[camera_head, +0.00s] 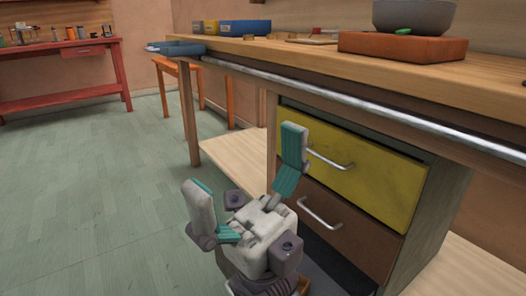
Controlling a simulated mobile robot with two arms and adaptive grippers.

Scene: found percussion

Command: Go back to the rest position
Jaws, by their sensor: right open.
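My right gripper (245,178) is in the lower middle of the head view. Its two teal-padded fingers are spread wide apart, with nothing between them. It hangs low in front of a drawer cabinet, and its right finger overlaps the cabinet's left edge in the picture. I cannot tell if it touches. My left gripper does not show.
The cabinet has a yellow drawer (352,165) above a brown drawer (342,224), under a wooden workbench (300,58) with a metal rail. A grey bowl (412,17) stands on an orange block (402,47). A red table (70,92) stands far left. Green floor (90,190) is clear.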

